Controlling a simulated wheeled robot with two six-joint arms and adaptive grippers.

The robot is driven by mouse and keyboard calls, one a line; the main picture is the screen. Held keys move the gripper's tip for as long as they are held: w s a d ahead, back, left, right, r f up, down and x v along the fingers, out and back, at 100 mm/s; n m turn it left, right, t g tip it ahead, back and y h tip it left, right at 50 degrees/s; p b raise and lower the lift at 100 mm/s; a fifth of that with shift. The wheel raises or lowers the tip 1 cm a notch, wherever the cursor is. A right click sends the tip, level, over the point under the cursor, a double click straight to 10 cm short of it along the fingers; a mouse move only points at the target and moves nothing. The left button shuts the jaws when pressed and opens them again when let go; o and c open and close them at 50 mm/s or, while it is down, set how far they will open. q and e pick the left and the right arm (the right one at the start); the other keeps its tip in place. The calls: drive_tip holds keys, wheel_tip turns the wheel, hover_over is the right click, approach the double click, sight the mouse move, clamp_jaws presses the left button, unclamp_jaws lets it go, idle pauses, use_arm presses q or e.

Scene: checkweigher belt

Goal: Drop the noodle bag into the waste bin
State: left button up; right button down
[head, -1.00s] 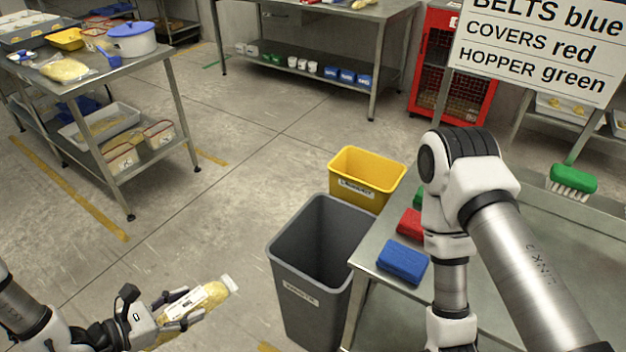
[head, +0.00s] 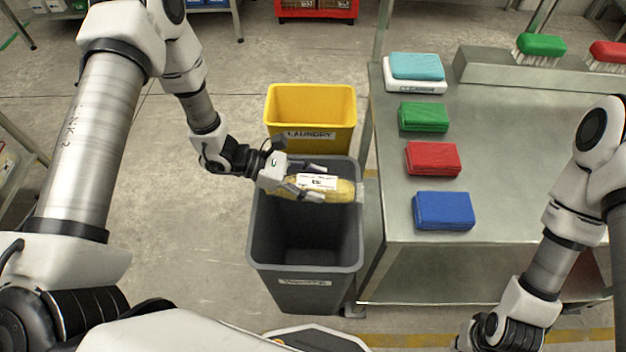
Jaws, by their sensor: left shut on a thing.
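The noodle bag (head: 343,191), yellowish with a white label, is held by my left gripper (head: 308,181). The gripper is shut on it, with its fingers along the bag's near and far sides. The bag lies roughly level above the back part of the waste bin (head: 305,296), a tall grey open bin with a label on its front. The bag's right end is close to the bin's right rim in the picture. The visible inside of the bin looks dark and empty; its back part is hidden by the bag and gripper. My right arm comes down at the lower right, its fingers out of view.
A yellow laundry bin (head: 311,104) stands just behind the waste bin. Floor on the left is clear.

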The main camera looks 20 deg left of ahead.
use_arm(q)
drive_tip(key=shift+w+d+f, duration=0.1)
drive_tip(key=shift+f, duration=0.6)
drive_tip(key=shift+a, duration=0.2)
drive_tip(key=o, duration=1.5)
drive_tip(key=shift+d, duration=0.1)
drive_tip(key=shift+c, duration=0.2)
use_arm(e)
drive_tip(key=shift+f, duration=0.4)
use_arm(q)
drive_tip(key=v, duration=1.2)
